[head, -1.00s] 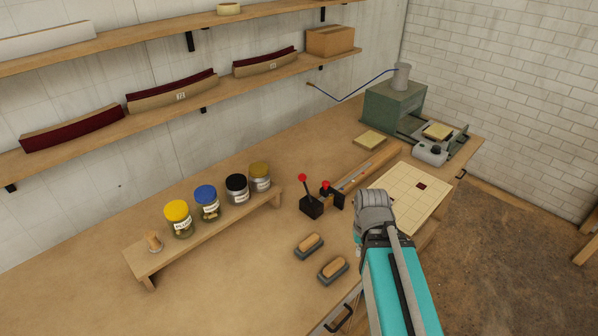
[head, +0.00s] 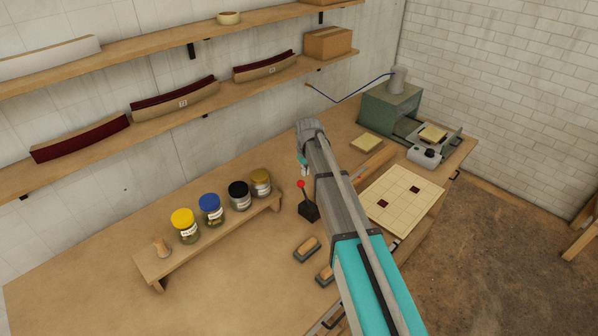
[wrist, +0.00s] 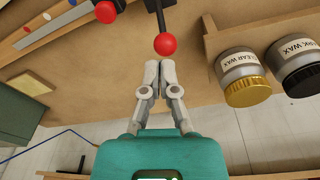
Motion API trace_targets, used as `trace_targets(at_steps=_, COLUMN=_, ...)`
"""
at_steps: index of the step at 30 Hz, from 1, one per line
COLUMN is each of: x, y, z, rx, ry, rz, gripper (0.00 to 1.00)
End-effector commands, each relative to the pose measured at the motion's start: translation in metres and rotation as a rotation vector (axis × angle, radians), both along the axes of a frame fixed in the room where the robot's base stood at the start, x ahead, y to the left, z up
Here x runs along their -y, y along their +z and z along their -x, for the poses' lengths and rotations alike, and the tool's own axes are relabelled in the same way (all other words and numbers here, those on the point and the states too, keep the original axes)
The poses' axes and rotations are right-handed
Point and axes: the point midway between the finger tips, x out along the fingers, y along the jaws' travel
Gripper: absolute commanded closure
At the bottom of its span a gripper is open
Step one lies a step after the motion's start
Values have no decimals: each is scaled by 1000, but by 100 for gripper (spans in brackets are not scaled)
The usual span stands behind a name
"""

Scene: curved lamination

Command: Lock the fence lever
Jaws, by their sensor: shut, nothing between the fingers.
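A lever with a red ball knob (head: 300,184) on a dark stem rises from a black base (head: 309,211) on the bench. Its knob (wrist: 165,44) is just beyond my fingertips in the wrist view; I cannot tell whether they touch. A second red knob (wrist: 105,12) shows to its left; in the head view my arm hides it. I cannot tell which is the fence lever. My gripper (wrist: 158,68) is shut with its fingertips together and empty. In the head view my gripper (head: 304,172) is just above and behind the first knob.
A low wooden riser (head: 215,242) with several jars stands left of the lever. Two wood-topped blocks, one of them this block (head: 306,249), lie in front. A wooden rail (head: 376,161), a gridded board (head: 402,199) and a green machine (head: 388,108) are to the right.

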Motion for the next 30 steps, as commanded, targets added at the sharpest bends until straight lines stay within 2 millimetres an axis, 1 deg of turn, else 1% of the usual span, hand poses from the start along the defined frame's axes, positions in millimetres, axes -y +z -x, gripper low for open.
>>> trace_targets(at_steps=1, x=-13, y=10, z=-23, rx=6, ry=25, rz=0, gripper=100)
trace_targets(at_steps=3, x=-26, y=14, z=-38, rx=15, ry=58, rz=0, gripper=100)
trace_targets(at_steps=6, x=-38, y=19, z=-53, rx=24, ry=90, rz=0, gripper=100)
trace_targets(at_steps=9, x=-46, y=21, z=-61, rx=28, ry=108, rz=1, gripper=100)
trace_targets(at_steps=12, x=-49, y=21, z=-63, rx=30, ry=116, rz=1, gripper=100)
trace_targets(at_steps=23, x=-49, y=20, z=-62, rx=30, ry=116, rz=1, gripper=100)
trace_targets(at_steps=30, x=-50, y=13, z=-63, rx=30, ry=116, rz=1, gripper=100)
